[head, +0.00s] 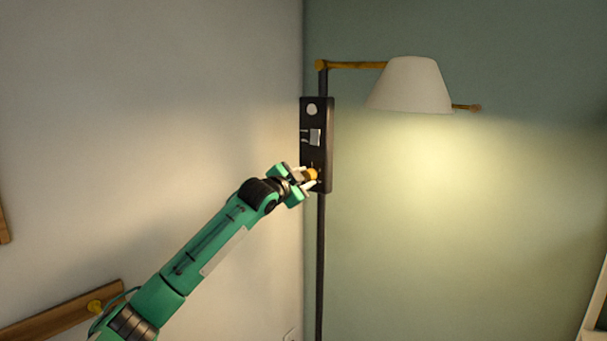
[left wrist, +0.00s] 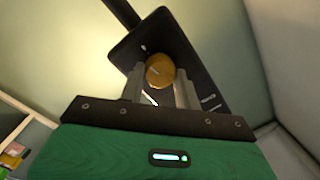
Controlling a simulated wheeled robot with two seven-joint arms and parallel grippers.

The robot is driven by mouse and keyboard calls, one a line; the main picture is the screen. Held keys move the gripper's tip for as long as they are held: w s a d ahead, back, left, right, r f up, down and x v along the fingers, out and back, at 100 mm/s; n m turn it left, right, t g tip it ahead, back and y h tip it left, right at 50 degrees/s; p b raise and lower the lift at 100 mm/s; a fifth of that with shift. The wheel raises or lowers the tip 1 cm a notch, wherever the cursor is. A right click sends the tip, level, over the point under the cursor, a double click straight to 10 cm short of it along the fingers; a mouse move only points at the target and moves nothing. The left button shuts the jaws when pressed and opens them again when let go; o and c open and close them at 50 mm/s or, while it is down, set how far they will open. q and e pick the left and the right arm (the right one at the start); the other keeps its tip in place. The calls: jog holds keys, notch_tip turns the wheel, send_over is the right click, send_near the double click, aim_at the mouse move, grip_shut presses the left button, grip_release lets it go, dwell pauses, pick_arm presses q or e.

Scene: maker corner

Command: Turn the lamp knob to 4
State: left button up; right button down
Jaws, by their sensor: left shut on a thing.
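The lamp knob (head: 311,174) is a small orange-yellow round knob low on the dark control panel (head: 319,120). My left gripper (head: 307,178) is at the knob, its fingers on either side of it. In the left wrist view the knob (left wrist: 160,71) sits between the tips of my left gripper (left wrist: 161,84), which is shut on it. The panel also carries a white round part and a pale switch-like part above the knob. The lamp's white shade (head: 411,86) is lit. I cannot read which number the knob points to. My right gripper is not in view.
The panel is on a dark upright pole (head: 320,260) near the wall corner. A brass arm (head: 355,65) carries the shade to the right. A wooden rail (head: 62,314) with a yellow peg is at the lower left. The space right of the pole is clear.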

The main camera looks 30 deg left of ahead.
pick_arm(q)
jog(key=shift+f+m+p, duration=0.15)
jog(key=shift+m+p, duration=0.25)
jog(key=shift+m, duration=0.4)
jog(key=o, duration=1)
jog(key=shift+s+b, duration=3.2)
jog(key=shift+s, duration=3.7)
